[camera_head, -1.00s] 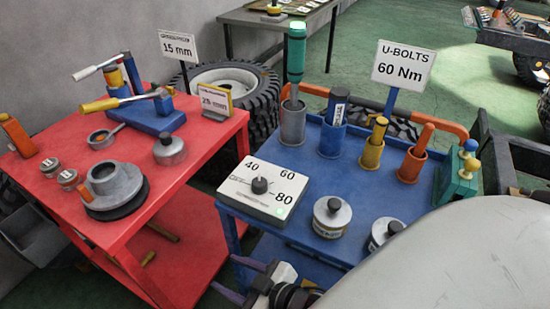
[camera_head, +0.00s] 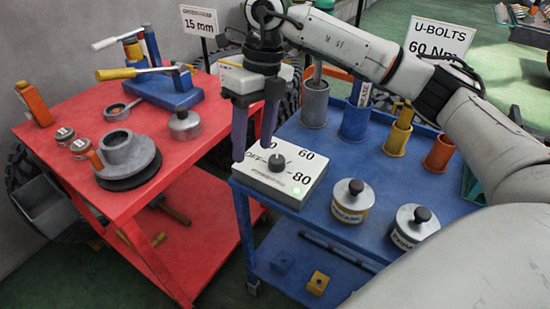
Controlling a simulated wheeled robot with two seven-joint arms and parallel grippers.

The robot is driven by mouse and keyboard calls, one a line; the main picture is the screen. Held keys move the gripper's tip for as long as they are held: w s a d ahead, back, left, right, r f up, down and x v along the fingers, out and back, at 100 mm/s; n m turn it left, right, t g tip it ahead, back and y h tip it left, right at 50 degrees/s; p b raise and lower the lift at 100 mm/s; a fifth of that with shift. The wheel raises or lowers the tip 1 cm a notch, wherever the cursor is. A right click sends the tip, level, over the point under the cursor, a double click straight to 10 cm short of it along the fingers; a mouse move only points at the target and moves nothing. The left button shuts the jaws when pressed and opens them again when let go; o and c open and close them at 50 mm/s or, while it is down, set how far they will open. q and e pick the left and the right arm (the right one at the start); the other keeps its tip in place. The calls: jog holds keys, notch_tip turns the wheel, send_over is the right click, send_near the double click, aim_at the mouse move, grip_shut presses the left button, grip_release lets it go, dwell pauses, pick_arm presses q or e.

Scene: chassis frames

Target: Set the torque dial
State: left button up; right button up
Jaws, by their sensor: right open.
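The torque dial is a dark round knob (camera_head: 276,163) on a white box (camera_head: 255,180) at the left front of the blue cart's top. The box bears 60 and 80; the 40 is partly covered by my gripper. A small green light shows near its front edge. I cannot tell which mark the knob points at. My right gripper (camera_head: 253,152) points down with its two purple fingers apart and empty, over the back left part of the box, just left of and behind the knob. A sign (camera_head: 440,38) reads U-BOLTS 60 Nm. My left gripper is out of view.
The blue cart (camera_head: 330,165) carries two lidded tins (camera_head: 353,204) right of the box and several cups with tools behind. The red cart (camera_head: 180,160) on the left holds a grey hub (camera_head: 125,152), tins and clamps. A gap separates the carts.

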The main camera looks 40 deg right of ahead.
notch_tip(320, 180, up, 2)
jog(key=r+m+h, duration=0.1)
jog(key=h, duration=0.1)
send_over(277, 159)
notch_tip(277, 159, down, 10)
jog(key=shift+f, duration=0.2)
jog(key=c, duration=1)
jog(key=shift+c, duration=0.2)
